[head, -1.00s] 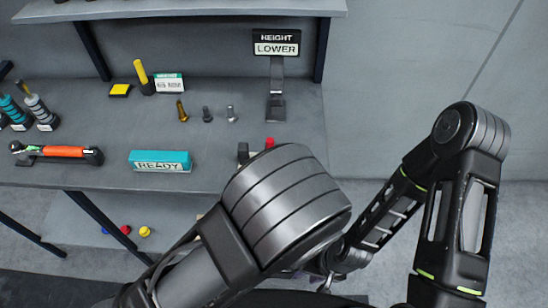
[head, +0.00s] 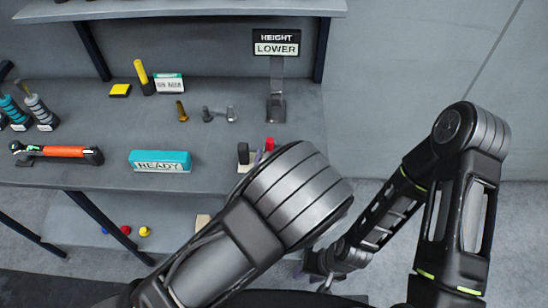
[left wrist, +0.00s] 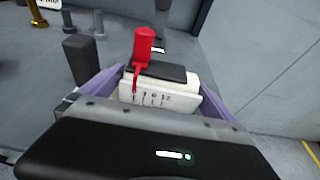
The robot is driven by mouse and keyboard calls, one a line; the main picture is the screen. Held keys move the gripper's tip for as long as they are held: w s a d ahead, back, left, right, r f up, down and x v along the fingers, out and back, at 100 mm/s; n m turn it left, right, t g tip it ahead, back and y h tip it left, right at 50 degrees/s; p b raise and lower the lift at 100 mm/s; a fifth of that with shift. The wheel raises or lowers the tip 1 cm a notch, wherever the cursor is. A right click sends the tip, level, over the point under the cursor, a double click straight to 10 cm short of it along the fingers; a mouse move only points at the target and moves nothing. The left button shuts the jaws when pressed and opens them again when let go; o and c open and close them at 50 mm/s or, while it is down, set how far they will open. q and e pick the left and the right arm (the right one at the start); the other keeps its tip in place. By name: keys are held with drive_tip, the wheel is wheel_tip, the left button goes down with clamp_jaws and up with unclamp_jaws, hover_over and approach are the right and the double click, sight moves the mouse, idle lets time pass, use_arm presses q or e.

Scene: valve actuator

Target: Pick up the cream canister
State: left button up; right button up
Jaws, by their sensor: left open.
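A small cream object (head: 203,222) shows on the lower shelf in the head view, partly hidden behind my left arm. I cannot tell whether it is a canister. In the left wrist view, my open left gripper (left wrist: 150,100) has its purple fingers on either side of a white box with tick marks (left wrist: 158,92) and a red handle (left wrist: 143,46). I cannot tell whether the fingers touch it. In the head view my left arm hides most of this gripper. My right gripper (head: 322,272) hangs low, right of the bench; its jaws are too small to read.
A dark post (left wrist: 82,60) stands close left of the left gripper. Floor right of the bench is clear.

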use_arm(q)
drive_tip(key=x, duration=0.4)
drive_tip(key=shift+d, duration=0.1)
drive_tip(key=shift+r, duration=0.1)
idle(0.3)
drive_tip(key=c, duration=1.5)
